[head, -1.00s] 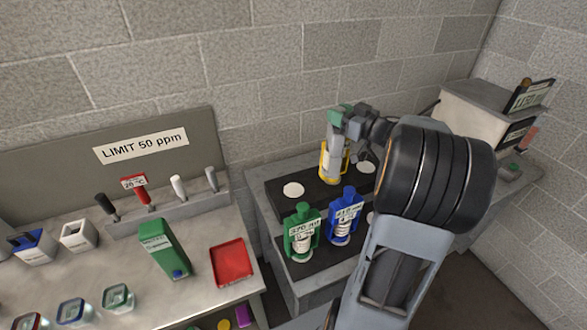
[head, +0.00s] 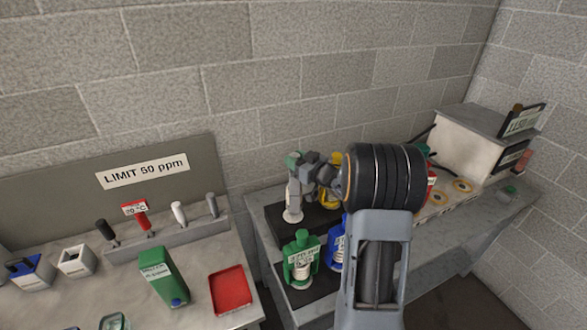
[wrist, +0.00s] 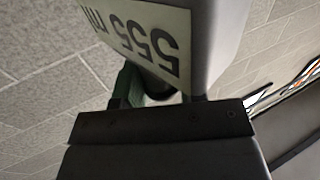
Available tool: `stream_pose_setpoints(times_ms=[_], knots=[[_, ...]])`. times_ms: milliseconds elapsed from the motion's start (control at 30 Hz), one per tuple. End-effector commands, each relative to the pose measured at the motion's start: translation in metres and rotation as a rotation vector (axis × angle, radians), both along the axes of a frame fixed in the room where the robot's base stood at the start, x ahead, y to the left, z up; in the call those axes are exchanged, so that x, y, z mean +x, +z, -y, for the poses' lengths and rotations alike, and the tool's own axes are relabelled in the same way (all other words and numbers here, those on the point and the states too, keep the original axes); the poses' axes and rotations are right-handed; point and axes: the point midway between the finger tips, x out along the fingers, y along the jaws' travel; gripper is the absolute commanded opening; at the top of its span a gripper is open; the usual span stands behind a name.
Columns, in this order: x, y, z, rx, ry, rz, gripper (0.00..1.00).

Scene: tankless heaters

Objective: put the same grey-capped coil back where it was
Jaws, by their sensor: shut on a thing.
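The grey-capped coil (head: 292,204) is upright at the back left of the black rack (head: 325,218), over the spot where a white disc showed earlier. My gripper (head: 296,172) is shut on its upper part. I cannot tell whether its foot touches the rack. In the wrist view the coil's grey body and pale label (wrist: 145,35), reading upside down, fill the top, with a green finger (wrist: 125,88) beside it.
A green coil (head: 300,258) and a blue coil (head: 335,245) stand in the front row. A yellow coil (head: 336,161) is mostly hidden behind my gripper. A white box (head: 470,140) stands at the right. A red tray (head: 231,290) lies on the left bench.

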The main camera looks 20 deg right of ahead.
Motion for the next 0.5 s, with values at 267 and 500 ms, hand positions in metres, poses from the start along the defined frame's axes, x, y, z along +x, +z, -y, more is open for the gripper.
stream_pose_setpoints(times_ms=[267,500], knots=[[0.006,-0.025,-0.005,0.001,-0.001,0.001,0.00],[0.006,-0.038,-0.005,0.000,0.000,0.004,0.00]])
